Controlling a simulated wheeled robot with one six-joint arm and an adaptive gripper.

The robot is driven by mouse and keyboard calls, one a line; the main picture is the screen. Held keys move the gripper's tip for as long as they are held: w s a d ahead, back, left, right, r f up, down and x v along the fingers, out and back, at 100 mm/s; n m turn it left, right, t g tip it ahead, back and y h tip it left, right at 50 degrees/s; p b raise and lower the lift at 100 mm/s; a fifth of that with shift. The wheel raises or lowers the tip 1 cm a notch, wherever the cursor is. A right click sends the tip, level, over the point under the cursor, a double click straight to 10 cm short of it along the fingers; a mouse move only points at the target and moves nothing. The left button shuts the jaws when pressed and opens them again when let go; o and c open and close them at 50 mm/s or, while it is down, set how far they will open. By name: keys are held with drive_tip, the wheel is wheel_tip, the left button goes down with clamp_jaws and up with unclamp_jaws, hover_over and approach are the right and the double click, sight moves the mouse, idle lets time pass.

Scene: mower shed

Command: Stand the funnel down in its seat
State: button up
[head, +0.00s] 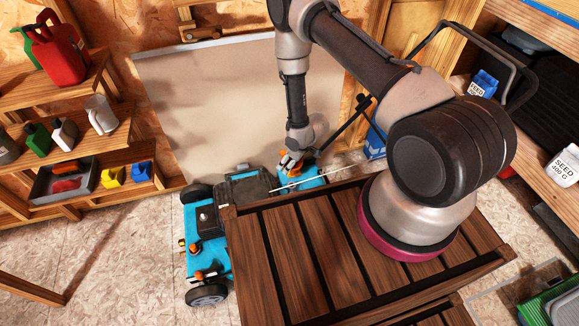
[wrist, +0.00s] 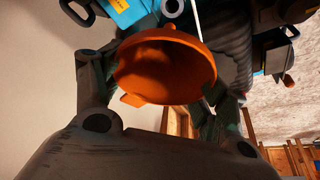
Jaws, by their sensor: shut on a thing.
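The orange funnel (wrist: 165,62) is held between the fingers of my gripper (wrist: 155,85) in the wrist view, its wide round mouth facing the camera. In the head view my gripper (head: 291,160) is low over the far right part of the turquoise mower (head: 208,258), and a little of the funnel (head: 288,168) shows orange there. A grey ring (wrist: 172,8) shows past the funnel's rim in the wrist view. The funnel's spout is hidden. I cannot make out the seat, nor tell whether the funnel touches the mower.
A slatted wooden table (head: 330,250) stands in front of the mower. A thin pale rod (head: 312,178) runs close to my gripper. Wooden shelves (head: 90,145) with cans and bottles are at the left. A pale board (head: 215,100) stands behind. Bare floor (head: 120,265) is at lower left.

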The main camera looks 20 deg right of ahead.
drive_tip(key=shift+r, duration=2.6)
drive_tip(key=shift+r, duration=0.1)
